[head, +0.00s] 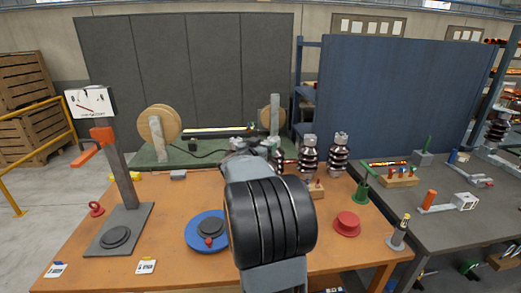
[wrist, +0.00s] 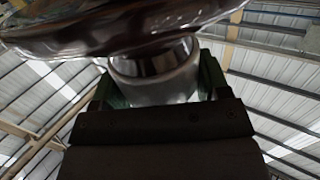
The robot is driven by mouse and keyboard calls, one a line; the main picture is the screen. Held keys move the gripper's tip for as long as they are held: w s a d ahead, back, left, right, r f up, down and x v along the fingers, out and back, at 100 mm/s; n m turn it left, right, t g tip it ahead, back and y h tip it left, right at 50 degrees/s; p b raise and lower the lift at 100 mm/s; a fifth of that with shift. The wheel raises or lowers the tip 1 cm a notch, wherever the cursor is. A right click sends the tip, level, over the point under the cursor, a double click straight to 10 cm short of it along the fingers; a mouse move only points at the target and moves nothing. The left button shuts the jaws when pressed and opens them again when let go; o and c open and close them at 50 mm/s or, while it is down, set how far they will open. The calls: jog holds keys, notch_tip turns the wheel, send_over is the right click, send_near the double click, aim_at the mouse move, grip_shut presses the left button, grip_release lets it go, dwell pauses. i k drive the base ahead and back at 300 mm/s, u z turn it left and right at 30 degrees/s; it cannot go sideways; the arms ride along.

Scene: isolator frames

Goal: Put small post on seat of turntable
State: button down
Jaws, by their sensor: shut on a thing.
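My gripper (wrist: 160,78) is shut on the small post (wrist: 120,28). In the wrist view its green fingers stand on both sides of the post's grey metal end, and the glossy brown shed spreads above it. In the head view my arm hides most of the grip. A brown ribbed part (head: 278,160) shows just right of my wrist; I cannot tell whether it is the held post. The turntable (head: 193,238) is a blue disc on the orange bench, left of my arm, with a dark round seat (head: 211,227) that looks empty. A red knob is at its front.
Two brown insulators (head: 309,155) (head: 339,152) stand behind a wooden block right of my arm. A red round piece (head: 347,223) and a green stand (head: 362,190) are on the bench's right. A grey stand with an orange-handled column (head: 120,175) rises at left.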

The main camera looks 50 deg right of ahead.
aim_at(211, 223)
jog(key=k, duration=1)
